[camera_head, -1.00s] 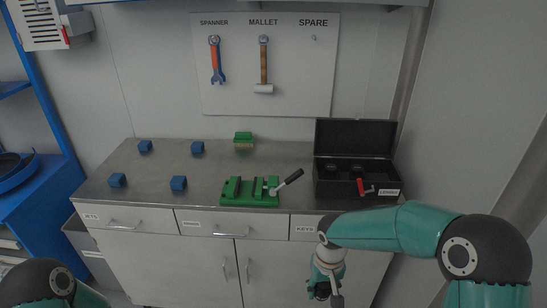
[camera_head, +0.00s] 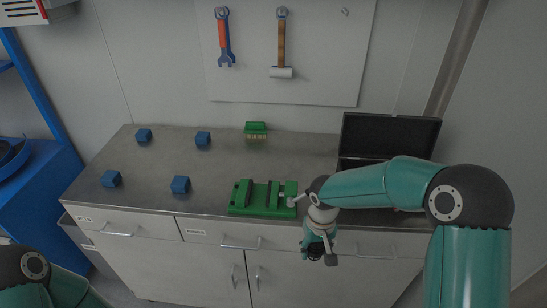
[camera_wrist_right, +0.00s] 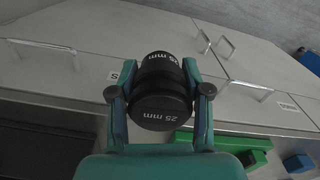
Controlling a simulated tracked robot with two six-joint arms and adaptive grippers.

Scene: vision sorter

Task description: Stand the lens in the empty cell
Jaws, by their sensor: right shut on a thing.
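The lens (camera_wrist_right: 160,106) is a black cylinder marked 25 mm, seen in the right wrist view. My right gripper (camera_wrist_right: 160,92) is shut on it, one finger on each side. In the head view my right gripper (camera_head: 318,252) is in front of the cabinet, below the worktop edge; the lens is too small and dark to make out clearly there. The black case (camera_head: 390,136) stands open at the right of the worktop, lid up. My right arm covers most of its inside, so its cells are hidden. My left gripper is out of view.
A green vise (camera_head: 262,209) stands at the worktop's front edge, left of my right gripper. Drawer handles (camera_head: 240,246) stick out in front. The middle of the worktop is clear.

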